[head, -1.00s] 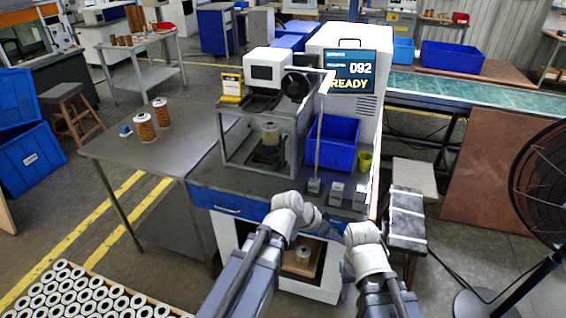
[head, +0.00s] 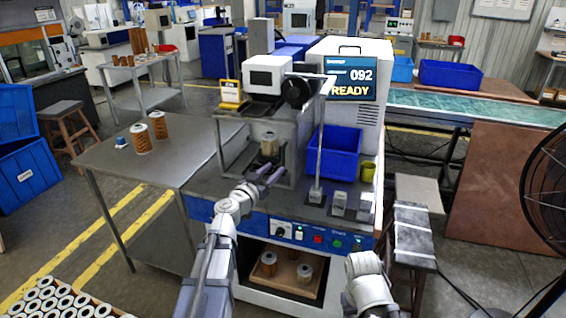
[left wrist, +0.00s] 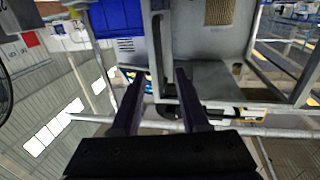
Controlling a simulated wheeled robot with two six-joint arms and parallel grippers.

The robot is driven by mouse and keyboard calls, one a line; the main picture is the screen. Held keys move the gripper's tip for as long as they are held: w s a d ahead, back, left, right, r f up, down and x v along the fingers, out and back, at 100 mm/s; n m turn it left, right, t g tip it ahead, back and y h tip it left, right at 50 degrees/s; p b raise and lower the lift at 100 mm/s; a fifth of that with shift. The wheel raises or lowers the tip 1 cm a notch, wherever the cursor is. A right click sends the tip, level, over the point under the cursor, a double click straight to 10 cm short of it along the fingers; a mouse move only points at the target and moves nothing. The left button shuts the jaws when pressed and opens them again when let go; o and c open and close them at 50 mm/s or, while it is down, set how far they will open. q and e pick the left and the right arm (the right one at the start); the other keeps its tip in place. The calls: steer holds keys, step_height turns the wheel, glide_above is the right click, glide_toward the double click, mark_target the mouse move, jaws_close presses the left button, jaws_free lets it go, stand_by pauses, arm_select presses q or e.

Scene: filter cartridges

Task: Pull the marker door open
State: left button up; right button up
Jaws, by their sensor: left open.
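The marker (head: 268,72) stands on the bench, a white unit above a grey-framed chamber (head: 228,150). A cartridge (head: 269,142) stands on a fixture inside the chamber. I cannot clearly tell the door from the chamber frame; it looks closed. My left gripper (head: 266,182) is at the lower front of the chamber, its fingers pointing at it. In the left wrist view my left gripper (left wrist: 157,80) is open, and a pale upright bar (left wrist: 158,45), possibly the door's edge or handle, lies between the fingers. Contact cannot be told.
A blue bin (head: 334,150) and a thin upright post (head: 320,140) stand right of the chamber, with small grey blocks (head: 340,203) in front. A control panel (head: 310,236) runs along the bench front. The side table (head: 190,150) is mostly clear.

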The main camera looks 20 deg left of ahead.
mark_target(283, 161)
arm_select(q)
steer(key=x, duration=0.7)
steer(key=shift+s, duration=0.1)
jaws_close()
stand_by(1.2)
